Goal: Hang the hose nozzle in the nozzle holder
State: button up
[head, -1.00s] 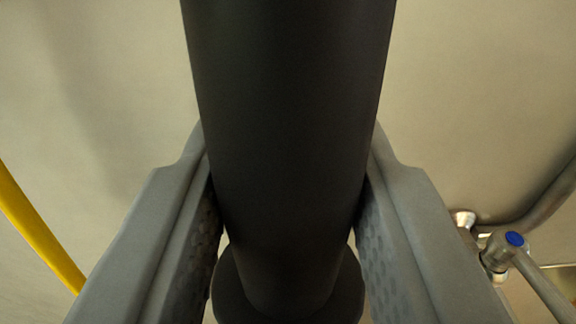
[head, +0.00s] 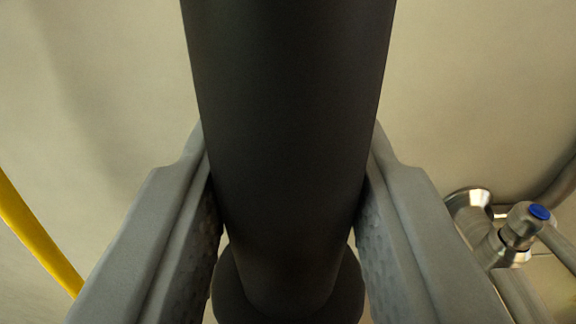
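A thick black cylinder, which looks like the hose nozzle (head: 288,120), fills the middle of the head view from the top edge down to a wider dark round part at the bottom. My gripper (head: 288,205) is shut on it, with one grey finger against each side. The nozzle stays upright in the picture between the fingers. The nozzle holder cannot be made out in this view. The nozzle hides what lies straight behind it.
A yellow hose (head: 38,238) runs down the left edge. A metal tap with a blue-capped knob (head: 520,222) and a pipe sits at the lower right, close beside my right finger in the picture. A plain beige wall (head: 480,80) fills the background.

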jog(key=shift+f, duration=1.15)
jog(key=o, duration=1.1)
jog(key=shift+c, duration=0.2)
